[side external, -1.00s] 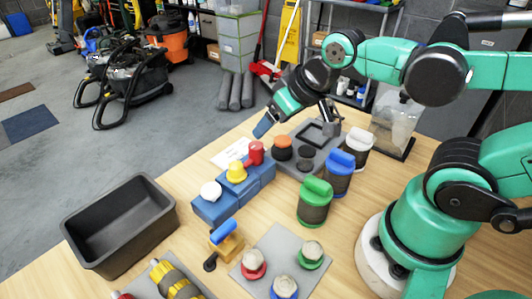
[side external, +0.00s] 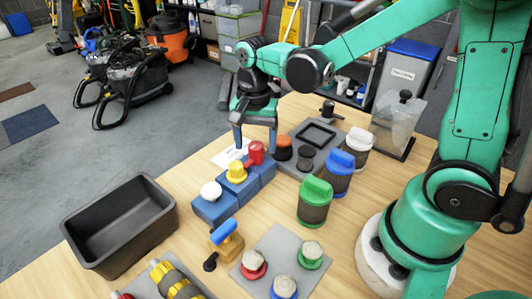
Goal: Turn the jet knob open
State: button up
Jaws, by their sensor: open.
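A blue block (side external: 213,209) on the table carries a white knob (side external: 211,190), a yellow knob (side external: 236,172) and a red knob (side external: 256,152) in a row. No label shows which one is the jet knob. My gripper (side external: 255,145) points down at the far end of the block, around or just behind the red knob. Its two fingers are apart, one to each side of the red knob in the picture. I see nothing held between them, and whether they touch the knob cannot be told.
A grey panel (side external: 318,160) with an orange-topped and a black knob lies right of the block. Green, blue and white-topped canisters (side external: 316,201) stand nearby. A black bin (side external: 119,224) is at left. A yellow-blue handle (side external: 226,238) and a grey pad tray (side external: 262,243) are in front.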

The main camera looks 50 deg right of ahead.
jog(key=shift+f, duration=1.1)
grip_shut()
